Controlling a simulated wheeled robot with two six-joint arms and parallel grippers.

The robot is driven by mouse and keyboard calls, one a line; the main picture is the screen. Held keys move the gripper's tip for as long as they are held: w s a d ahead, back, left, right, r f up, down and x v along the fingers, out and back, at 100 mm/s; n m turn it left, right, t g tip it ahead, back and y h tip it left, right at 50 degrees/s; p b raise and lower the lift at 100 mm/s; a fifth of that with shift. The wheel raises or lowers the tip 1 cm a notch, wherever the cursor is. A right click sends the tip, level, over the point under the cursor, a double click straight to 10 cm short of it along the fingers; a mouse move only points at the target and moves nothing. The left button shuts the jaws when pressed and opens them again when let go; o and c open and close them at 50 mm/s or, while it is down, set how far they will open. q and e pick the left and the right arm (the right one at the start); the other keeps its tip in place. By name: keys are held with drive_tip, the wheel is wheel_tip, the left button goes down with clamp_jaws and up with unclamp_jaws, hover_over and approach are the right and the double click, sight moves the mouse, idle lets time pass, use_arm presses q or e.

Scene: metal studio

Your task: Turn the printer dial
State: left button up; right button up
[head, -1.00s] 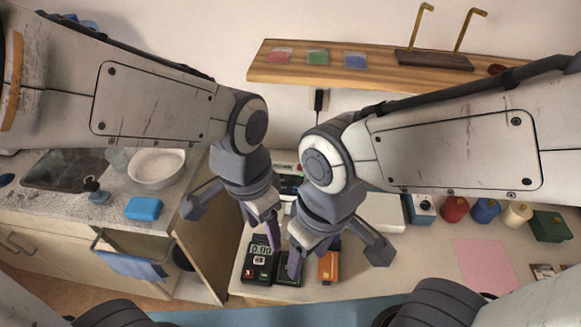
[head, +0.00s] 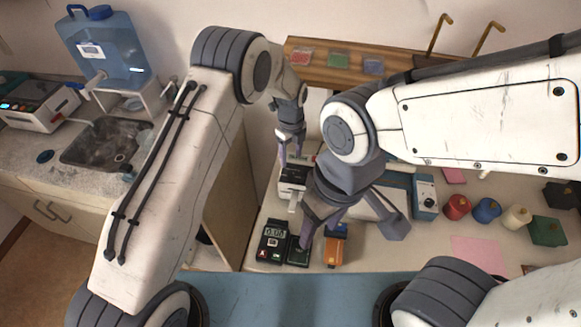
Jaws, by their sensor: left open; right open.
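A small white and black printer (head: 293,176) stands on the desk towards the back, with a pale strip at its front. I cannot make out a dial on it. A blue box with a white face and a dark round knob (head: 426,189) stands further right, behind my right gripper. My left gripper (head: 291,158) is open and empty, just above the back of the printer. Whether it touches the printer I cannot tell. My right gripper (head: 322,222) is open and empty, above the desk to the right of the printer, and hides part of the desk.
A black meter (head: 272,240), a dark green-topped device (head: 298,251) and an orange device (head: 335,247) lie near the desk's front. Thread spools (head: 487,209) stand right. A sink (head: 105,143) and water jug (head: 105,45) are left.

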sight(291, 173)
use_arm(q)
wheel_tip(291, 173, down, 7)
drive_tip(key=shift+r+p, duration=0.1)
drive_tip(key=shift+p, duration=1.1)
drive_tip(key=shift+f, duration=0.5)
